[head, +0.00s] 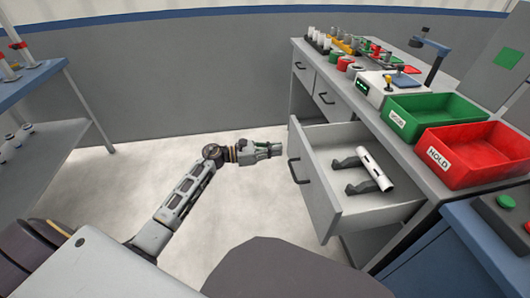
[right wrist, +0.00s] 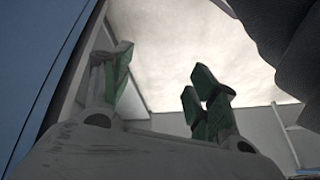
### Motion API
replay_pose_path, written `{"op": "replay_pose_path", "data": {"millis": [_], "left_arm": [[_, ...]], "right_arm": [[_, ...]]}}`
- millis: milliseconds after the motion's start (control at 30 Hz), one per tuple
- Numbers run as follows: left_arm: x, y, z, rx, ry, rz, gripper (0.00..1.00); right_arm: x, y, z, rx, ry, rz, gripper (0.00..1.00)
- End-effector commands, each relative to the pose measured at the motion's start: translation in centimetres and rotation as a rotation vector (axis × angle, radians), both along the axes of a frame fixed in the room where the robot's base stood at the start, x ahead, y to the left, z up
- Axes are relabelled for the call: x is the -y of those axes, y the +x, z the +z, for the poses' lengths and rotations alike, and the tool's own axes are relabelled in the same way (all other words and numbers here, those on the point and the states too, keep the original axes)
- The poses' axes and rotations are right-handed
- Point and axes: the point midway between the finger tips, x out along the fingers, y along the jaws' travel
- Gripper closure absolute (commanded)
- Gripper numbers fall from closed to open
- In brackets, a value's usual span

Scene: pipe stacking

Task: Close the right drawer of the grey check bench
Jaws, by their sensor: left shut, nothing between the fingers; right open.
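The right drawer (head: 316,197) of the grey check bench (head: 367,107) is pulled well open in the head view, with its dark bar handle (head: 293,170) on the front. A white pipe with dark ends (head: 375,168) and two dark brackets (head: 358,187) lie inside it. My left gripper (head: 281,149) is shut and empty, just left of the drawer front near the handle's upper end; I cannot tell whether it touches. My right gripper (right wrist: 164,76) is open and empty in the right wrist view. It is not visible in the head view.
Two other bench drawers, with handles (head: 299,66) and (head: 325,99), are shut. A green bin (head: 437,117) and a red HOLD bin (head: 471,153) stand on the bench top. A blue cabinet (head: 455,262) is at lower right, and a blue-topped shelf (head: 30,80) at left. Floor between is clear.

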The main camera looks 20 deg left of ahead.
Motion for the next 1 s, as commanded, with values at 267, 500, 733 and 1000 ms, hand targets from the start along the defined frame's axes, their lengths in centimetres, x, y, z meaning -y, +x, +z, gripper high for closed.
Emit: {"op": "replay_pose_path", "data": {"millis": [267,500,733,1000], "left_arm": [[2.7,1.8,-0.1,0.000,-0.002,0.000,1.00],[3.6,2.4,0.0,0.001,-0.001,0.000,1.00],[3.6,2.4,0.0,0.000,0.000,0.000,1.00],[3.8,2.6,0.0,0.000,0.000,0.000,1.00]], "right_arm": [[-0.4,-0.1,-1.7,0.012,0.020,-0.006,0.41],[-0.5,0.1,-2.2,0.020,0.027,-0.009,0.41],[-0.5,0.1,-2.2,0.020,0.028,-0.008,0.41],[-0.5,0.3,-1.9,0.029,0.030,-0.008,0.41]]}}
